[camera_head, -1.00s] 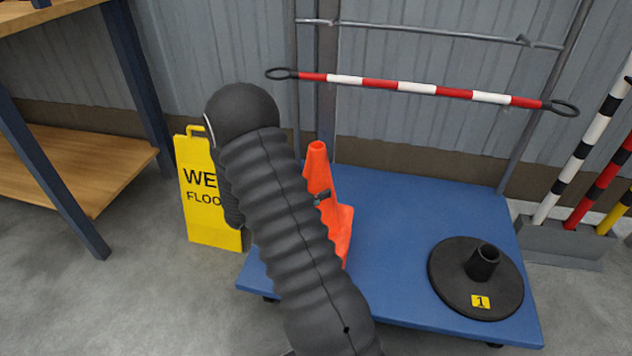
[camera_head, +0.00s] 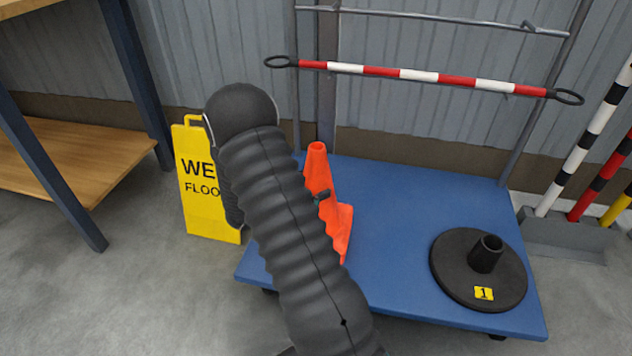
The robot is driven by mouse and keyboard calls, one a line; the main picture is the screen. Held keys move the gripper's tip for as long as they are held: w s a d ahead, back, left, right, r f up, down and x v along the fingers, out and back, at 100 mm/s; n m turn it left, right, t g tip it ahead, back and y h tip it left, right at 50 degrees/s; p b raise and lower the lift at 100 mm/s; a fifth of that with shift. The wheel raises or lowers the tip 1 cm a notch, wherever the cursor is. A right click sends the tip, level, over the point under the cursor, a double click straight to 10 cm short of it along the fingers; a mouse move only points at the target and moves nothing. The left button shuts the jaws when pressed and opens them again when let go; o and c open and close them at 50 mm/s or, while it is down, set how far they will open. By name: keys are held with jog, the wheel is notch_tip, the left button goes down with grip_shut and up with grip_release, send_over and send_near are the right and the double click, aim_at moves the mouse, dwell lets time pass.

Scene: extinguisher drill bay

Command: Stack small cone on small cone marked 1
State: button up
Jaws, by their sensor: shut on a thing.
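An orange small cone (camera_head: 318,172) stands roughly upright over the left part of the blue platform, its left side hidden behind my dark ribbed arm. My gripper (camera_head: 321,196) shows only as a small dark fingertip against the cone's side; it is shut on the cone. I cannot tell whether the cone's base touches the platform. The only thing marked 1 is a black round base (camera_head: 455,268) with a short upright tube and a yellow tag, on the platform's right part. No cone with a 1 is in view.
The blue platform (camera_head: 400,215) is clear between the cone and the black base. A red-white bar (camera_head: 420,75) spans behind it. A yellow wet floor sign (camera_head: 198,222) stands left, near a wooden shelf (camera_head: 80,160). Striped poles (camera_head: 590,135) stand right.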

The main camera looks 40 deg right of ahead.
jog(key=shift+f+b, duration=0.55)
jog(key=shift+f, duration=0.4)
jog(key=o, duration=1.4)
jog(key=shift+o, duration=0.2)
